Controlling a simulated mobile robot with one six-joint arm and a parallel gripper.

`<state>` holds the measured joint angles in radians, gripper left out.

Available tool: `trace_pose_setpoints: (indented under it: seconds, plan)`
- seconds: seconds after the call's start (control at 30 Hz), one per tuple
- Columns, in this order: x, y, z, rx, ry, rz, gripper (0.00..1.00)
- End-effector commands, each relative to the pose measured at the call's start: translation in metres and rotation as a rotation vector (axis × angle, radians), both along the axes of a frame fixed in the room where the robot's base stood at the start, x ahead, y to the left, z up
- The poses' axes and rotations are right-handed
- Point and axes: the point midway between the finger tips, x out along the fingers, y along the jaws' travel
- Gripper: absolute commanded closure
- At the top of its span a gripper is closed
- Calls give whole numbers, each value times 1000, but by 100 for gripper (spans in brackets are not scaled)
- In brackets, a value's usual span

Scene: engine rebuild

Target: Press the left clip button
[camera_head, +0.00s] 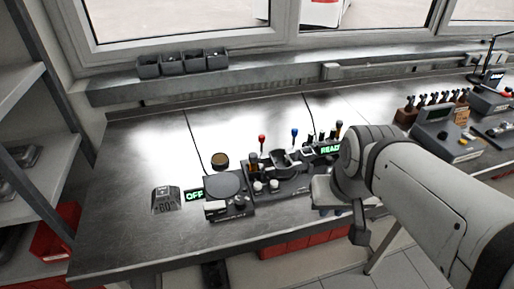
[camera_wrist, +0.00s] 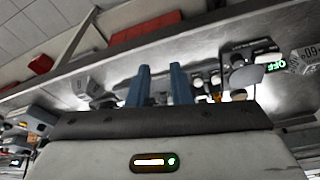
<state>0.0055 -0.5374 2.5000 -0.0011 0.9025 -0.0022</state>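A dark fixture (camera_head: 290,184) stands on the bench, with a red-topped lever (camera_head: 262,137) and a blue-topped lever (camera_head: 294,132) behind it. Two small pale round caps, the left one (camera_head: 258,185) and the right one (camera_head: 274,184), sit at its front left. I cannot tell for sure which part is the left clip button. My gripper (camera_wrist: 160,75) shows two blue fingers with a gap between them and nothing held in the wrist view. In the head view my arm reaches in from the right, beside the fixture, and hides its right end.
A round grey plate unit (camera_head: 222,186) with a green OFF display (camera_head: 195,195) is left of the fixture. A grey weight-like block (camera_head: 166,200) stands further left. A green READY display (camera_head: 330,149) is behind. The left of the bench (camera_head: 130,160) is clear.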

Motion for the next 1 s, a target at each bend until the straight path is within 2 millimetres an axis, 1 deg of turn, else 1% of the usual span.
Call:
trace_pose_setpoints:
  seconds: [0.03,0.2,0.23,1.0]
  plan:
    - [0,0,0,0,0,0,85]
    - [0,0,0,0,0,0,99]
    - [0,0,0,0,0,0,100]
    - [0,0,0,0,0,0,100]
